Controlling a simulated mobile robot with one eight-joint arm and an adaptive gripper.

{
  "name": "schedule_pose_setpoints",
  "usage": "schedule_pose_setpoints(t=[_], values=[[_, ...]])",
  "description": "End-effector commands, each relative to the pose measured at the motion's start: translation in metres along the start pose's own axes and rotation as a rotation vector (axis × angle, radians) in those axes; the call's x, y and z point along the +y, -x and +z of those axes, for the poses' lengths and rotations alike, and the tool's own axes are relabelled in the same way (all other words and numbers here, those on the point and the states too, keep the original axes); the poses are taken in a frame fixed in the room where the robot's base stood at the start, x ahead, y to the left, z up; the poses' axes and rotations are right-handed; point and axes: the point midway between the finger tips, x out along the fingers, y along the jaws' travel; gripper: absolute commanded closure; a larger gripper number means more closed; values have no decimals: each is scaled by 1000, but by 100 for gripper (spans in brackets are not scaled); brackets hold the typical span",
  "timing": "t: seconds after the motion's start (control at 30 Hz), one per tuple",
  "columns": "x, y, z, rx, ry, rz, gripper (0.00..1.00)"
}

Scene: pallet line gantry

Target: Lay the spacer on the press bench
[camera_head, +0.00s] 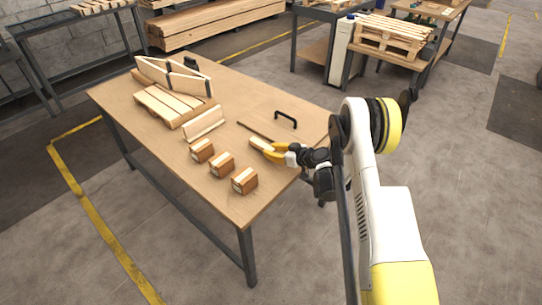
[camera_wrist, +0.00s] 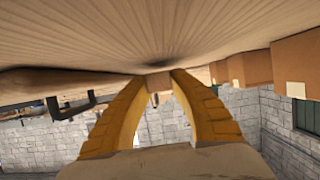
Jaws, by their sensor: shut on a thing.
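In the head view, my gripper (camera_head: 270,149) reaches in from the right, low over the near right part of the wooden-topped bench (camera_head: 245,98). Its yellow fingers are shut on a small pale wooden piece, which I take for the spacer (camera_head: 260,143). In the wrist view, the spacer (camera_wrist: 158,83) shows end-on between the yellow fingertips (camera_wrist: 158,75), close to the bench top (camera_wrist: 160,35), which fills the upper part of that picture. I cannot tell whether the spacer touches the bench. The fingers hide part of it.
A black handle (camera_head: 286,119) stands behind my gripper.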

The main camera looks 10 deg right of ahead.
Motion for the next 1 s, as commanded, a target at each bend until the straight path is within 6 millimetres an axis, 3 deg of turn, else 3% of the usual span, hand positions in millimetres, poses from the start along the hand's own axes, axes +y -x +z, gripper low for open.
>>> schedule_pose_setpoints(t=[0.07,0.4,0.43,0.5,0.83,1.0], values=[[0,-5,11,0,0,0,100],[0,-5,12,0,0,0,100],[0,-5,11,0,0,0,69],[0,-5,11,0,0,0,56],[0,-4,8,0,0,0,56],[1,23,5,0,-2,3,56]])
